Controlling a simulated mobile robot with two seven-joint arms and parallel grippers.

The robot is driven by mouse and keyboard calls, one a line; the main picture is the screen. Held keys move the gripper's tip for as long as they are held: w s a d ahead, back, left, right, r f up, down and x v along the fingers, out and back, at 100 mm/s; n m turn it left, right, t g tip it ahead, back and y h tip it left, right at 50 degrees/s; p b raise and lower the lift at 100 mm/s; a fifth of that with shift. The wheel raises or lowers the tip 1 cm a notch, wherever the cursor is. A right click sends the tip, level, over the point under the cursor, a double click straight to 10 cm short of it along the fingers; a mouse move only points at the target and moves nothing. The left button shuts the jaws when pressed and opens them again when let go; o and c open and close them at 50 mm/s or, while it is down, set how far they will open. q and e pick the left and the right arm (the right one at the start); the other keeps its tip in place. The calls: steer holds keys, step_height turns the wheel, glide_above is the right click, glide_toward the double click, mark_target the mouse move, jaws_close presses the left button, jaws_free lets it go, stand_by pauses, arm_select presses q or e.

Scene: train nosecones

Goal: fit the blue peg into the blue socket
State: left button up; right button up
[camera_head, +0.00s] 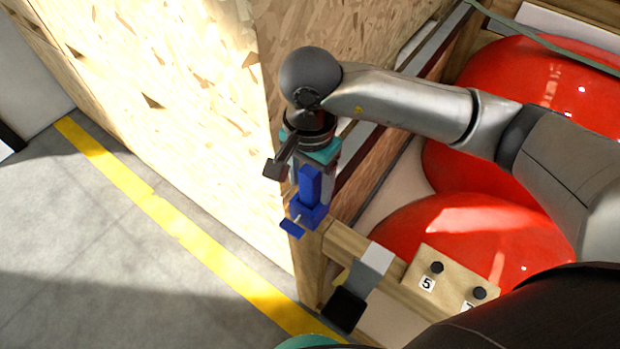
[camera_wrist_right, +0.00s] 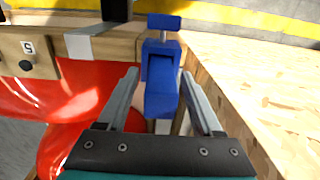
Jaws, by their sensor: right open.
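A blue block (camera_head: 310,185) stands at the end of a wooden beam, with a small blue plate (camera_head: 293,228) on a thin pin at its front. In the right wrist view, the block (camera_wrist_right: 160,95) reaches between the fingers, and the plate (camera_wrist_right: 163,22) is beyond it. I cannot tell which part is the peg and which the socket, or whether they are separate. My right gripper (camera_wrist_right: 160,76) is open, pointing down over the block, with one finger on each side. It also shows in the head view (camera_head: 309,188). My left gripper is not in view.
The wooden beam (camera_head: 345,240) carries a grey bracket (camera_head: 375,258), a black part (camera_head: 345,308) and a numbered board (camera_head: 428,278) with black knobs. A chipboard wall (camera_head: 180,80) rises close on the left. Large red shapes (camera_head: 450,230) lie right of the beam.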

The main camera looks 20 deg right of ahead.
step_height(320, 180, up, 12)
steer(key=shift+r, duration=0.1)
stand_by(0.7)
